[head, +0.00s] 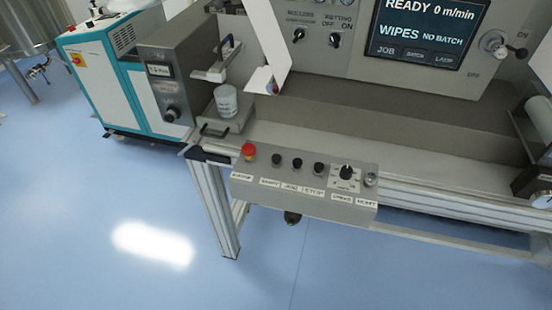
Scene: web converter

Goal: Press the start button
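A grey control box (305,205) sits on the front rail of the machine. Along its top, from left to right, are a red mushroom button (249,150), three small dark buttons, a black rotary knob (346,172) and a small silver-rimmed control (370,180). White labels run along the front edge. The label under the first dark button (276,159) seems to read START, but the print is small and blurred. The other dark buttons (297,163) and (318,168) stand to its right. Neither of my grippers is in the head view.
A screen (430,30) reads READY, 0 m/min, WIPES, NO BATCH. A white web (265,45) hangs behind. A teal-and-white cabinet (100,75) stands left. The blue floor (100,200) in front is clear.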

